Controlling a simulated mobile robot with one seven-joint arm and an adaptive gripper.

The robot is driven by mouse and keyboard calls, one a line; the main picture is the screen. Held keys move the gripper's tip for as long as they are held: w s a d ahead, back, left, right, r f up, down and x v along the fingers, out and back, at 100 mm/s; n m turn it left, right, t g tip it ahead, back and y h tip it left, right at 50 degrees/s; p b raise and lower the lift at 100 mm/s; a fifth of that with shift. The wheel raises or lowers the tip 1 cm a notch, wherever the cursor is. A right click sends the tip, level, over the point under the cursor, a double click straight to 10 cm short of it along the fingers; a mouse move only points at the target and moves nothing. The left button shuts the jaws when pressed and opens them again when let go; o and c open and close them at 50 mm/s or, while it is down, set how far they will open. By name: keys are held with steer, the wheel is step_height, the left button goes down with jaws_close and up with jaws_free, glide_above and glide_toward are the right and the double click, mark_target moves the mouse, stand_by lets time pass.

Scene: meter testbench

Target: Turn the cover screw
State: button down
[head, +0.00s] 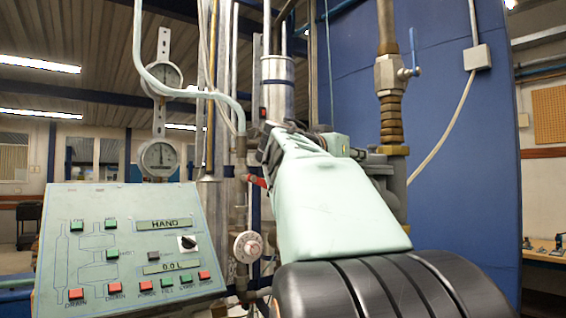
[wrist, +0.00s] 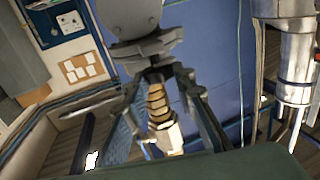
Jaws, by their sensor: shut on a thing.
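My gripper (wrist: 168,76) reaches up from the bottom of the wrist view, its two fingers closing in at the small dark cover screw (wrist: 160,74). The screw sits against a grey pipe fitting (wrist: 145,47) and is mostly hidden between the fingertips. The gripper is shut on it. A ridged brass fitting (wrist: 158,105) shows between the fingers, behind them. In the head view, my pale green arm hides most of the gripper and the screw. The grey fitting (head: 395,170) shows there to the right of the arm, below the ridged brass fitting (head: 391,118).
A control panel (head: 130,248) stands at the left, with a round white dial (head: 248,245) beside it. A blue-handled valve (head: 392,74) rises above the brass fitting. A metal cylinder (head: 277,85) and several pipes crowd the space left of my arm.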

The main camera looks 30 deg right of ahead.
steer(key=n+t+y+p, duration=0.1)
steer(key=n+t+y, duration=0.1)
steer(key=n+t+y+p, duration=0.1)
steer(key=n+t+p, duration=0.1)
steer(key=t, duration=0.1)
steer(key=s+n+t+y+p, duration=0.1)
steer(key=n+t+y, duration=0.1)
steer(key=shift+d+r+y+p, duration=0.25)
steer(key=shift+d+y+p, duration=0.05)
steer(key=shift+d, duration=0.05)
steer(key=shift+f+n+t+y+p, duration=0.3)
steer(key=shift+n+t+y+p, duration=0.35)
steer(key=shift+p, duration=0.85)
steer(key=c, duration=1.6)
jaws_free()
